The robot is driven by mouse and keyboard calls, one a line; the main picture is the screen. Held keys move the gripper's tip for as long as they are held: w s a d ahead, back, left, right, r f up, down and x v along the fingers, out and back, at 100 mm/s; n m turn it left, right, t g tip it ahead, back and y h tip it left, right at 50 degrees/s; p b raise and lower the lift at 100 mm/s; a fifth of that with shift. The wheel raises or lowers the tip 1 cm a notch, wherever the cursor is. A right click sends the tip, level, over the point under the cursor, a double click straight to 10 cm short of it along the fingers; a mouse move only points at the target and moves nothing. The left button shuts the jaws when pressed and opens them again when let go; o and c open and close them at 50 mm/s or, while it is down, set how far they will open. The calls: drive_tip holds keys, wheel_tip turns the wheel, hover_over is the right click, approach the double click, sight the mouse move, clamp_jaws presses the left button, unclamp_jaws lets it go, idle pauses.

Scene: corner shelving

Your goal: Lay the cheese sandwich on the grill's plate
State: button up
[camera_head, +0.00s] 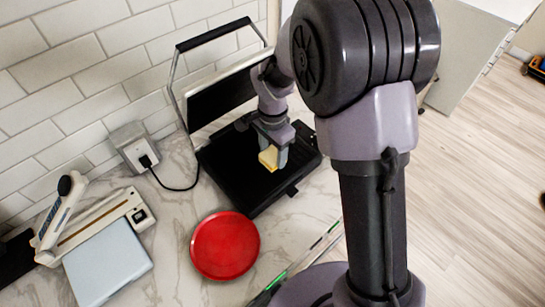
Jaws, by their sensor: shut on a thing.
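The cheese sandwich (267,158) is a small pale-yellow piece between the fingers of my gripper (272,155). My gripper points down over the black plate (240,180) of the open grill and is shut on the sandwich. I cannot tell whether the sandwich touches the plate or is slightly above it. The grill's lid (222,92) is raised and leans back toward the wall, with its handle up. My arm hides the right part of the lid and some of the plate.
An empty red dish (225,246) lies in front of the grill. A socket box (133,146) with a black cord is on the wall at left. A white slicer-like device (95,235) stands at the lower left. A green-marked strip (312,252) lies along the counter's right edge.

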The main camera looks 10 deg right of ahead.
drive_tip(key=shift+w+f+b, duration=0.2)
drive_tip(key=shift+f+b, duration=0.5)
drive_tip(key=shift+f, duration=1.25)
drive_tip(key=o, duration=1.5)
drive_tip(key=shift+c, duration=0.2)
wheel_tip(320, 180, up, 13)
drive_tip(key=p, duration=0.3)
drive_tip(key=shift+d, duration=0.1)
wheel_tip(320, 180, up, 7)
drive_tip(key=n+t, duration=0.1)
drive_tip(key=n, duration=0.1)
hover_over(273, 159)
drive_tip(key=s+d, duration=0.2)
drive_tip(key=s, duration=0.1)
drive_tip(key=s+r+n+t+y, duration=0.1)
drive_tip(key=s+r+n+t, duration=0.1)
drive_tip(key=s, duration=0.6)
drive_tip(key=s+d+r+n+t+y, duration=0.1)
drive_tip(key=s+r, duration=0.3)
drive_tip(key=s, duration=0.5)
drive_tip(key=shift+d+r+n+t, duration=0.25)
drive_tip(key=shift+d+n+t, duration=0.05)
drive_tip(key=shift+n+t, duration=0.6)
